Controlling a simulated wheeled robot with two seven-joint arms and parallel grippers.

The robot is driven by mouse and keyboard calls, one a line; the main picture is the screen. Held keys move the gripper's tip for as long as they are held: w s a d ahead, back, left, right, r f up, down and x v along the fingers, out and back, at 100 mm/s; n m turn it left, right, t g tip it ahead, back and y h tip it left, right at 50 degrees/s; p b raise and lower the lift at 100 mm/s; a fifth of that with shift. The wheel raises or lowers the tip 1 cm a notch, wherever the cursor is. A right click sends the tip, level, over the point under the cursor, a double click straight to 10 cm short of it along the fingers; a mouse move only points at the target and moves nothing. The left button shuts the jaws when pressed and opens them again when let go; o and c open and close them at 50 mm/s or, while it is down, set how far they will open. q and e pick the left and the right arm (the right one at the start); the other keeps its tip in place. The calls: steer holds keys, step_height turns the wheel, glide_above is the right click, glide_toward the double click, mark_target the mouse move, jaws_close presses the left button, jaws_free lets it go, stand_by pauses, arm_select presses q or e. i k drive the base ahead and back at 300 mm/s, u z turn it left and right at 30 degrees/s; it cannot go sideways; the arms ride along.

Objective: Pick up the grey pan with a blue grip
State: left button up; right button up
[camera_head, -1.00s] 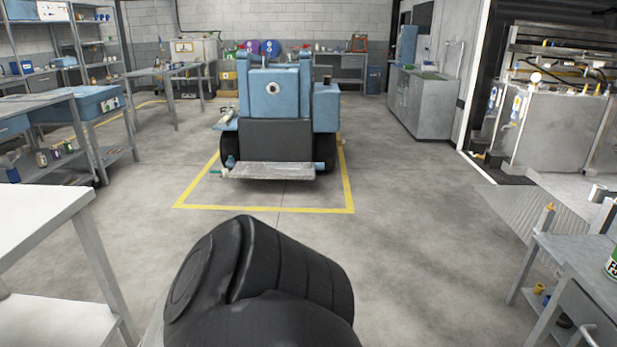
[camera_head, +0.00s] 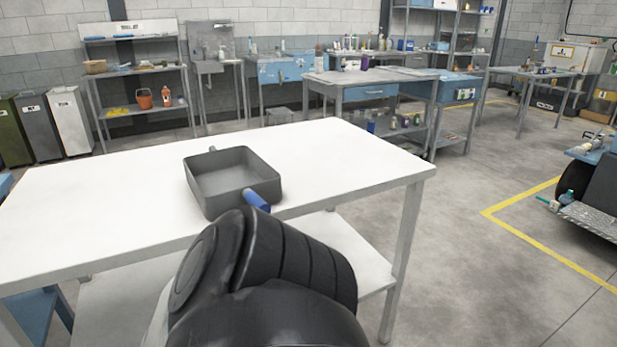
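The grey pan (camera_head: 232,174) sits upright on a white table (camera_head: 330,146), near its front edge. It is a square, open pan and looks empty. Its blue grip (camera_head: 257,200) sticks out from the near right side, toward me. A small grey knob shows on its far side. A dark part of my own arm covers the bottom centre of the view, just below the grip, and hides some of the table edge. Neither of my grippers shows in the view.
The white table has a lower shelf (camera_head: 335,243) and otherwise a clear top. Grey floor (camera_head: 470,270) is free to the right, up to a yellow line (camera_head: 540,245) around a blue machine. Grey workbenches (camera_head: 375,78) and bins (camera_head: 70,122) stand behind.

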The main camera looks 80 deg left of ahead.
mark_target(221, 180)
steer(key=u, duration=3.1)
steer(key=k, duration=0.65)
steer(key=z, duration=0.35)
steer(key=i, duration=1.3)
steer(key=u, duration=0.75)
